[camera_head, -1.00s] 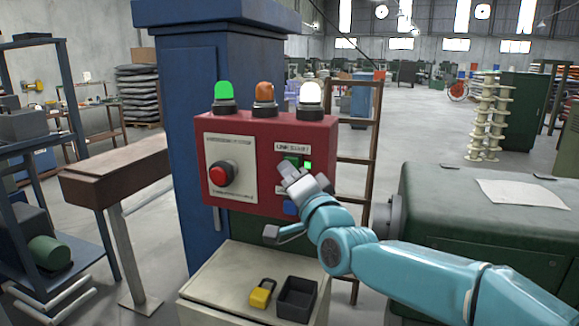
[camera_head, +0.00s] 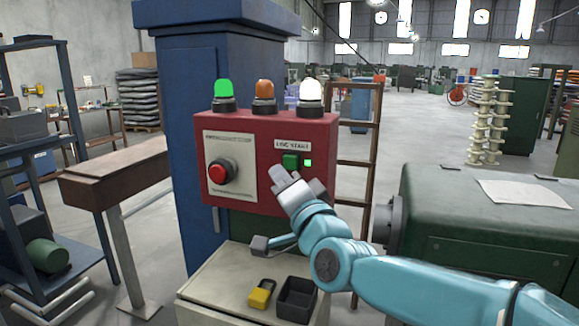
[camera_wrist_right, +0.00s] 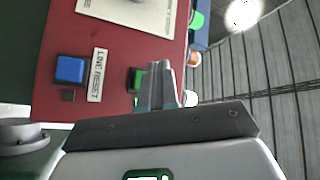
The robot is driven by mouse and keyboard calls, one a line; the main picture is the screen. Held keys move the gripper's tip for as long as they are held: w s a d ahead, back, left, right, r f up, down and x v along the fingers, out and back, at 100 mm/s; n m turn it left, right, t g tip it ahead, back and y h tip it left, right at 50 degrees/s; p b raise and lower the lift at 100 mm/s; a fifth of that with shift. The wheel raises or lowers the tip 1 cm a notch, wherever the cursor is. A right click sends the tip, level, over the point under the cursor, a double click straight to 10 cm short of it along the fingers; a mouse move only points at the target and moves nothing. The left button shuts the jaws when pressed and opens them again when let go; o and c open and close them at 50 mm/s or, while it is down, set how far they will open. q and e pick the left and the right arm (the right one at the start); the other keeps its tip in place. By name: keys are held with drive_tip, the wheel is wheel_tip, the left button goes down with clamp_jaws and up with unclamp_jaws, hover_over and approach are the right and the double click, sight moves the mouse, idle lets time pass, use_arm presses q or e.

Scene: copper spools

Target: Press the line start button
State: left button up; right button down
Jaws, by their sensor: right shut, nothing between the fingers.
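The green line start button (camera_head: 290,161) sits on the red control box (camera_head: 322,135) under a "LINE START" label (camera_head: 292,146). A small square beside it glows green (camera_head: 308,163). My right gripper (camera_head: 279,174) is shut and empty, its tips just below and slightly left of the button in the head view. In the right wrist view the fingertips (camera_wrist_right: 166,80) are beside the green button (camera_wrist_right: 135,79) and partly overlap it; I cannot tell whether they touch. My left gripper is out of view.
The box also has a red mushroom button (camera_head: 219,172) on a pale plate and green, orange and white lamps on top. A blue button (camera_wrist_right: 70,68) labelled "LINE RESET" shows in the right wrist view. Below is a cabinet top with a yellow padlock (camera_head: 261,293) and black bin (camera_head: 297,299).

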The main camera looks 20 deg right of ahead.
drive_tip(key=shift+s+a, duration=0.7)
drive_tip(key=shift+s, duration=0.3)
